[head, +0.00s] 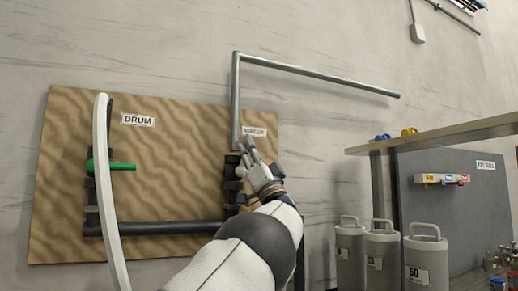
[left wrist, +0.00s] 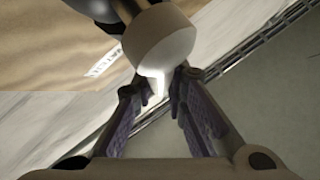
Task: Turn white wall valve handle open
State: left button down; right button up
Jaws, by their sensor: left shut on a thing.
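My left gripper (head: 254,158) is at the dark valve fitting (head: 233,184) on the right edge of the wall board, under a vertical grey pipe. In the left wrist view its fingers (left wrist: 163,95) close around the narrow end of a white rounded handle (left wrist: 163,45). The gripper is shut on this white handle. In the head view the gripper and hand largely cover the handle, so its turn angle is hard to tell. A green handle (head: 118,166) sticks out to the right on the left side of the board. My right gripper is not in view.
The brown board (head: 175,175) carries a DRUM label (head: 138,120) and dark lower piping (head: 160,228). A white curved tube (head: 107,195) rises at left. A shelf (head: 450,132) and grey canisters (head: 425,258) stand at right, near my left arm's side.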

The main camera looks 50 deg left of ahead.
pick_arm(q)
jog(key=shift+s+a+r+n+g+h, duration=0.15)
jog(key=shift+s+n+g+h, duration=0.3)
jog(key=shift+n+g, duration=1.1)
jog(key=shift+s+r+n+g+h, duration=0.1)
jog(key=shift+s+n+g+h, duration=0.35)
jog(key=shift+n+g, duration=1.1)
jog(key=shift+s+a+r+n+g+h, duration=0.15)
jog(key=shift+n+g+h, duration=0.45)
jog(key=shift+n+g, duration=0.9)
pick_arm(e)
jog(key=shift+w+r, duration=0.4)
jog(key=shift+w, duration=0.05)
pick_arm(q)
jog(key=shift+s+g+p, duration=0.1)
jog(key=shift+g+p, duration=0.2)
jog(key=c, duration=1.6)
grip_release()
jog(key=shift+f, duration=0.1)
jog(key=shift+f, duration=0.15)
jog(key=v, duration=1.2)
